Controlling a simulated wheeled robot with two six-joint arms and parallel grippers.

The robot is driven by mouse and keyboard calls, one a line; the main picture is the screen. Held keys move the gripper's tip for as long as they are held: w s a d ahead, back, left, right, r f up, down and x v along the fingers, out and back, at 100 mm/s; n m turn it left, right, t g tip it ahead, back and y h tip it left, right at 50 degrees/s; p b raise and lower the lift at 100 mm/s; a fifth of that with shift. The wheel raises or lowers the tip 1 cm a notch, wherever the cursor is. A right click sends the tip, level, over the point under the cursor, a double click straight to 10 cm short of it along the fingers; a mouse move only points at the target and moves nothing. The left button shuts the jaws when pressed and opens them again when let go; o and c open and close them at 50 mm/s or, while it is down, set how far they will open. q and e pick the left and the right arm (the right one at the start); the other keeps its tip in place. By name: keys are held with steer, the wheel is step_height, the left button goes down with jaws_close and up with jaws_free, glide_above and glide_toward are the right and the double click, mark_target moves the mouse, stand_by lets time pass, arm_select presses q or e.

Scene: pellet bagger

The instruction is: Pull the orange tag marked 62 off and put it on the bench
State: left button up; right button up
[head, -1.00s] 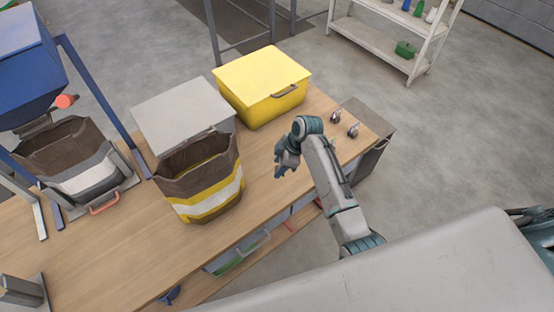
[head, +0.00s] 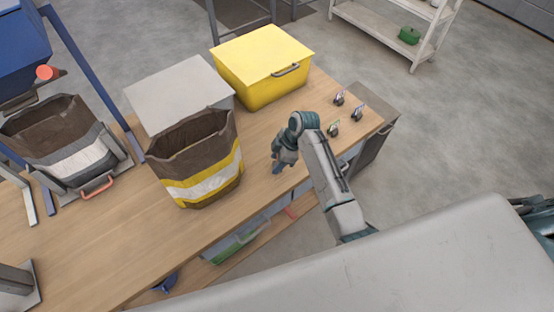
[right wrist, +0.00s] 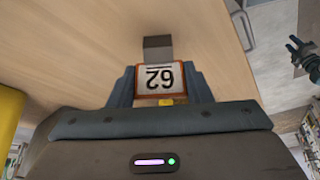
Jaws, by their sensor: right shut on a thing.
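The tag marked 62 (right wrist: 159,77) has a white face, an orange edge and dark digits, upside down in the right wrist view. It sits between the fingers of my right gripper (right wrist: 160,90), which is shut on it. A small dark grey block (right wrist: 157,44) shows just beyond the tag; I cannot tell whether they are joined. In the head view my right gripper (head: 278,168) is over the bench (head: 255,195) near its front edge, right of the brown bag; the tag is hidden there. What looks like my left gripper (right wrist: 297,47) shows small in the right wrist view.
Several small dark tag holders (head: 357,114) stand at the bench's right end. A yellow bin (head: 262,70), a grey box (head: 178,92) and an open brown bag (head: 198,165) stand on the bench. Bare wood lies around the right gripper.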

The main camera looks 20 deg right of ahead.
steer(key=shift+f, duration=0.25)
steer(key=shift+f, duration=0.15)
steer(key=o, duration=1.2)
steer(key=shift+c, duration=0.2)
steer(key=b+v, duration=0.3)
steer(key=v, duration=0.8)
